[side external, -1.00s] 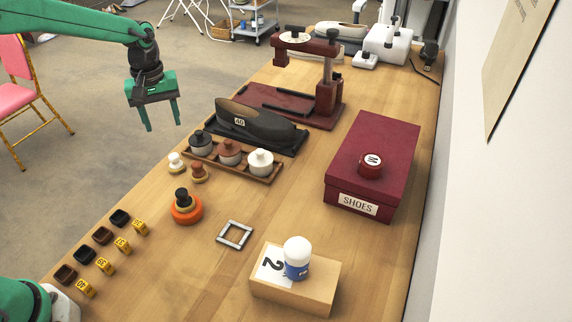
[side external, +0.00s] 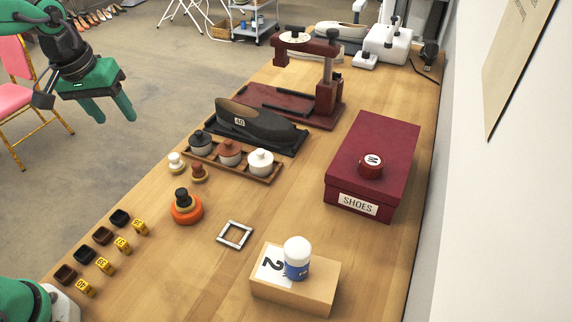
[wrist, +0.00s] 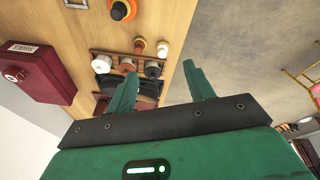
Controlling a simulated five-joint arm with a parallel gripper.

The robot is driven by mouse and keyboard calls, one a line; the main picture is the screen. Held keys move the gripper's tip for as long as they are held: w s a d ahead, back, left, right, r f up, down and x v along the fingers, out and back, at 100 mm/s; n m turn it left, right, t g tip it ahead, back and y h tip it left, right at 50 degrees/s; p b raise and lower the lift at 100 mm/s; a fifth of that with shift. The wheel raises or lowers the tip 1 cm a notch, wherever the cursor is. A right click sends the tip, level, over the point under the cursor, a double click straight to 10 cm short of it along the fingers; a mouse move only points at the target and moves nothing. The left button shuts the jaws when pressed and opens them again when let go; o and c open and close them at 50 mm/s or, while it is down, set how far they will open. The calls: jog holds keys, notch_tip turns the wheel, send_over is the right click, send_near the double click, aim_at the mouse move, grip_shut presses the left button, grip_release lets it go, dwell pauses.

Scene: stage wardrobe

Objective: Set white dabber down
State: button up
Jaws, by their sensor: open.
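The white dabber (side external: 176,161) stands on the wooden table near its left edge, knob up over a yellowish base. It also shows in the wrist view (wrist: 162,48), beyond my fingertips. A brown dabber (side external: 198,172) stands right beside it. A black-topped dabber (side external: 182,196) sits on an orange tin (side external: 187,214) nearer the camera. My gripper (side external: 116,119) is open and empty, off the table's left side over the floor and apart from the dabbers. In the wrist view its two fingers (wrist: 157,74) are spread with nothing between them.
A tray (side external: 228,172) with three lidded pots lies behind the dabbers, with a dark shoe (side external: 260,122) behind it. A maroon shoe box (side external: 385,145) stands right. A metal square frame (side external: 234,235) and a wooden block (side external: 320,287) lie in front. Bare table surrounds the frame.

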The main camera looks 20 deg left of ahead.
jog(key=s+d+m+t, duration=0.1)
jog(key=s+m, duration=0.3)
jog(key=s, duration=0.8)
jog(key=shift+s+t, duration=0.4)
jog(key=shift+t, duration=0.5)
jog(key=shift+r, duration=0.1)
